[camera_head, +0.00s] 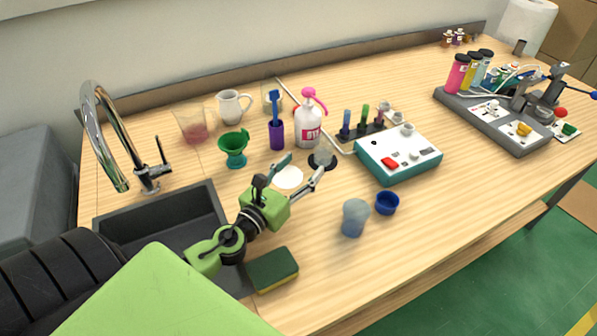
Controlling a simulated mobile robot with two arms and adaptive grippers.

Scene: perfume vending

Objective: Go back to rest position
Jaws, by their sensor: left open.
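My left gripper (301,167) is green with grey fingers. It is open and empty, with its fingers spread above the wooden table (480,185), close to a white disc (289,177) and a dark round piece (322,158). Whether the fingers touch either of these I cannot tell. My left arm comes in from the lower left, over the sink's edge. My right gripper is not in view.
The sink (160,222) with its tap (112,140) is at the left. A sponge (271,270), a frosted cup (354,218) and a blue cap (387,203) stand near the front. A green funnel cup (233,148), a pump bottle (308,127) and a teal device (398,155) stand behind. The front right table is clear.

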